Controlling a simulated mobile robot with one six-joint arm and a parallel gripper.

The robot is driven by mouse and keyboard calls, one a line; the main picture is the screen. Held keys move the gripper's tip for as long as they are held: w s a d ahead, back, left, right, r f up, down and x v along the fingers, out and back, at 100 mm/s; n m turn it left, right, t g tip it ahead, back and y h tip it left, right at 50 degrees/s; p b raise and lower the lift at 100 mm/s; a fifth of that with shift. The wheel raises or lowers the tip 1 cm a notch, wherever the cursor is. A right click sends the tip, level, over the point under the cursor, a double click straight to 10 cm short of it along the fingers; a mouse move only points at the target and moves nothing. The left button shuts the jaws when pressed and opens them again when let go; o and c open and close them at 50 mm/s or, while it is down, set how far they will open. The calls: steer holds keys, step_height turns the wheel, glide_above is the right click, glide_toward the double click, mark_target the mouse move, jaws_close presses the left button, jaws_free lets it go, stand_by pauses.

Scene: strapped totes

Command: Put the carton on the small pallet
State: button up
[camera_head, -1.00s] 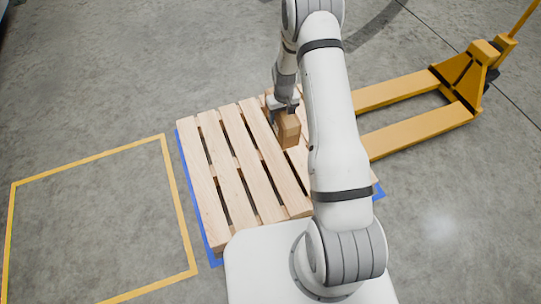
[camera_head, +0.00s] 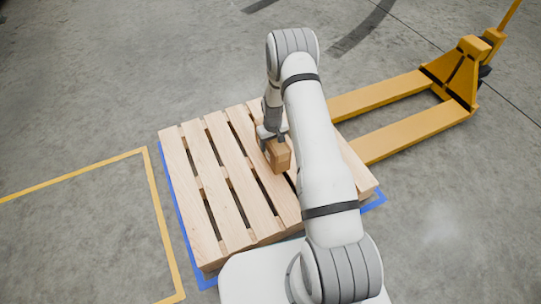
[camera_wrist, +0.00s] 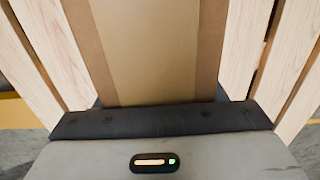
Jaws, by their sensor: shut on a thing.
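The carton (camera_head: 279,158) is a small brown box, seen over the slats of the wooden pallet (camera_head: 196,184). My gripper (camera_head: 271,139) is shut on the carton from above. In the wrist view the carton (camera_wrist: 152,50) fills the middle, its tan face bordered by darker brown strips, directly ahead of the gripper (camera_wrist: 160,118). Pale pallet slats (camera_wrist: 264,60) show on both sides of it. I cannot tell whether the carton's underside touches the slats. My arm covers part of the pallet's right side.
A yellow pallet jack (camera_head: 412,132) stands at the right, its forks reaching toward the pallet. Blue floor marking (camera_head: 180,218) edges the pallet. A yellow floor outline (camera_head: 158,205) lies at the left. The slats left of the carton are bare.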

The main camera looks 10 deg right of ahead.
steer(key=shift+f+b, duration=1)
steer(key=shift+f, duration=2.1)
steer(key=shift+f, duration=0.2)
steer(key=o, duration=1.7)
